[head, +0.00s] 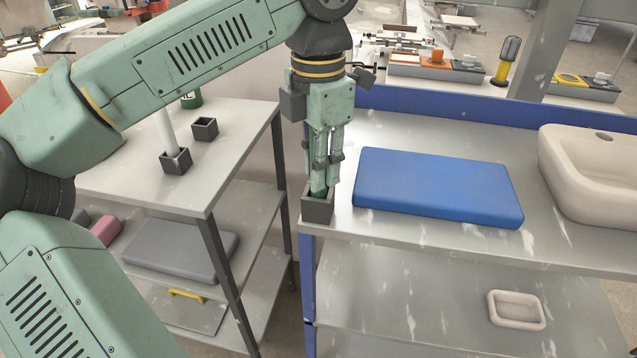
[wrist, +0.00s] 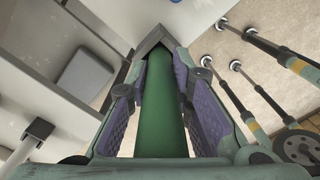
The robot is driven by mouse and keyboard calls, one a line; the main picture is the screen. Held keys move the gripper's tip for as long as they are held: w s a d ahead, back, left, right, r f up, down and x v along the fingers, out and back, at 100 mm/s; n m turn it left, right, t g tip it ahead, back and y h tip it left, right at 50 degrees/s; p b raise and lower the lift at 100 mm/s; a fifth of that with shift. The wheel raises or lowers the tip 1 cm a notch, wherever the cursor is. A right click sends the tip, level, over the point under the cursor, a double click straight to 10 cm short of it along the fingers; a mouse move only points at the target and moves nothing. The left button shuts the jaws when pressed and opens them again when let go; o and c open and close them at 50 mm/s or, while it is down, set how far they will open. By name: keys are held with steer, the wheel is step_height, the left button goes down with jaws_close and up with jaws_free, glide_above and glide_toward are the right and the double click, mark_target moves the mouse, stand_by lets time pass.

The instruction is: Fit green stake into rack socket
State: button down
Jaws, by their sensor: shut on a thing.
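My gripper (head: 325,176) points down at the left front corner of the right-hand table. It is shut on the green stake (wrist: 160,115), which runs between the two finger pads in the wrist view. In the head view only a little of the stake shows between the fingers. Its lower end meets a dark square socket (head: 317,209) at the table corner and appears to be inside it; the depth is hidden. On the left rack (head: 215,172) stand an empty dark socket (head: 204,128) and another dark socket (head: 176,161) holding a white stake (head: 166,130).
A blue pad (head: 437,187) lies right of my gripper, with a pale basin (head: 590,175) beyond it. A blue raised edge (head: 470,106) runs along the table's back. A partly hidden green object (head: 191,99) is at the rack's back. A gap separates rack and table.

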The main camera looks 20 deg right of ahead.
steer(key=shift+f, duration=0.85)
steer(key=shift+r, duration=0.15)
steer(key=c, duration=1.4)
jaws_free()
steer(key=shift+c, duration=0.2)
step_height(320, 180, up, 12)
steer(key=shift+r+p, duration=0.1)
steer(key=shift+p, duration=0.25)
